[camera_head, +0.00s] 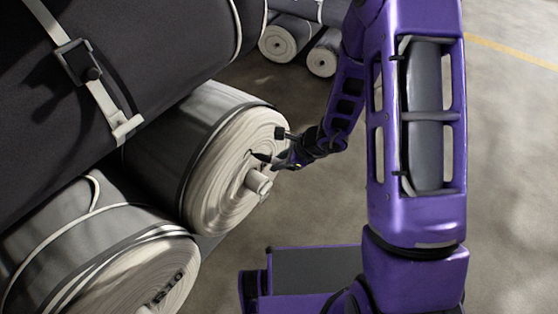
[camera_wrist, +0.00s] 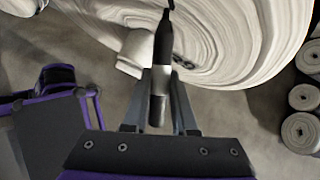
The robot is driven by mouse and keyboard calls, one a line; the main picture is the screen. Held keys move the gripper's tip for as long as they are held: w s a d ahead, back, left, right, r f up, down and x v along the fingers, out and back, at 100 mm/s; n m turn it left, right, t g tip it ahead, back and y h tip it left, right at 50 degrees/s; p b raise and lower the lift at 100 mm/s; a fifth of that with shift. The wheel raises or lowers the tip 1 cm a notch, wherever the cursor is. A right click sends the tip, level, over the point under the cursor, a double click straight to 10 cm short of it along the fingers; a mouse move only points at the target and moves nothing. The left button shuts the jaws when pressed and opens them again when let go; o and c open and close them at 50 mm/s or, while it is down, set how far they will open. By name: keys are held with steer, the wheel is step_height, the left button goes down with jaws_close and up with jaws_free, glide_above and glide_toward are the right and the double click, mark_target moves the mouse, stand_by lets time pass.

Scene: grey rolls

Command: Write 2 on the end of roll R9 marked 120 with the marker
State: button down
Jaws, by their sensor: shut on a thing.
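A grey roll (camera_head: 215,200) lies with its pale spiral end facing my gripper (camera_head: 276,160). A pale core stub (camera_head: 259,182) sticks out of that end. In the wrist view the roll end (camera_wrist: 240,40) fills the top, with a dark mark (camera_wrist: 180,73) partly hidden behind the marker; I cannot read it, nor a roll number. My gripper (camera_wrist: 161,80) is shut on a marker (camera_wrist: 160,75), black with a grey band. The marker points away from my gripper, across the roll end. I cannot tell whether its tip touches.
A second roll end (camera_head: 140,285) with dark lettering lies at lower left. A large dark strapped roll (camera_head: 150,50) lies above both. Smaller rolls (camera_head: 280,42) lie at the back; some show at right in the wrist view (camera_wrist: 302,97). The concrete floor (camera_head: 510,170) at right is clear.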

steer(key=shift+s+a+f, duration=0.15)
steer(key=shift+f, duration=0.2)
steer(key=shift+s+f, duration=0.15)
steer(key=shift+f, duration=0.05)
steer(key=shift+s+a+f, duration=0.4)
steer(key=shift+s+f, duration=0.05)
steer(key=shift+f, duration=0.15)
steer(key=shift+s+a+f, duration=0.4)
steer(key=shift+s+f, duration=0.05)
steer(key=shift+f, duration=0.15)
stand_by(1.7)
steer(key=shift+s+d, duration=0.15)
steer(key=shift+d, duration=0.1)
stand_by(0.3)
steer(key=shift+w+a, duration=0.2)
stand_by(1.8)
steer(key=shift+w+d, duration=0.75)
steer(key=shift+w, duration=0.2)
stand_by(1.0)
